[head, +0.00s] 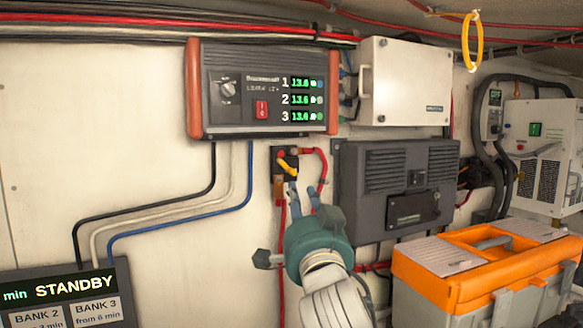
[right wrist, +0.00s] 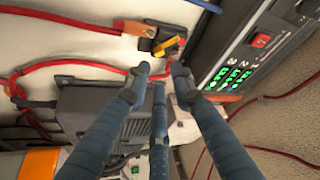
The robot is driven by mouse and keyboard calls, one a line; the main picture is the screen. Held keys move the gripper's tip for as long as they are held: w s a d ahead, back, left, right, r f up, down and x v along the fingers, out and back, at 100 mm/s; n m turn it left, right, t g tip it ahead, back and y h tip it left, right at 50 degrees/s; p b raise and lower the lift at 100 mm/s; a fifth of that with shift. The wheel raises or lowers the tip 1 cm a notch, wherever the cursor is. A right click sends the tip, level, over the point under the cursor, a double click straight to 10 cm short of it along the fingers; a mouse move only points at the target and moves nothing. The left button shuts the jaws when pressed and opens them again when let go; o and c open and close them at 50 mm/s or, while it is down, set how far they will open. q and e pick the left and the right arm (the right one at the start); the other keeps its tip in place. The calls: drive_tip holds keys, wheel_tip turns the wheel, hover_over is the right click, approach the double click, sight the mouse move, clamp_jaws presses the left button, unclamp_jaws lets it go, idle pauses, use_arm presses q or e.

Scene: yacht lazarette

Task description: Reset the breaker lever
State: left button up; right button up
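The breaker is a small black block (head: 291,178) on the pale wall, with a yellow lever (head: 287,167) slanting across its front. Red cables join it. In the right wrist view the yellow lever (right wrist: 165,45) lies just beyond my fingertips, with the dark block (right wrist: 172,34) around it. My right gripper (head: 307,190) reaches up from below, close under the breaker. In the right wrist view its fingers (right wrist: 160,74) are apart with nothing between them; whether a tip touches the lever I cannot tell. My left gripper is not in view.
A charger with orange ends (head: 262,127) hangs just above the breaker, showing green readings. A dark ribbed box (head: 360,178) is close on the right, under a white box (head: 402,85). An orange toolbox (head: 470,262) stands lower right. A STANDBY display (head: 68,292) is lower left.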

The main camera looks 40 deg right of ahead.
sight(293, 175)
drive_tip(key=p+x, duration=0.4)
drive_tip(key=x, duration=0.4)
drive_tip(key=shift+w+d+p, duration=0.15)
drive_tip(key=shift+w+p, duration=0.2)
drive_tip(key=shift+w+d+r, duration=0.1)
drive_tip(key=shift+w+d, duration=0.1)
drive_tip(key=shift+w, duration=0.15)
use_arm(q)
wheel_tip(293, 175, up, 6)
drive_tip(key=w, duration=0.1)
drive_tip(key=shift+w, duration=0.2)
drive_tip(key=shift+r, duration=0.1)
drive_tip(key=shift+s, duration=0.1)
use_arm(e)
clamp_jaws()
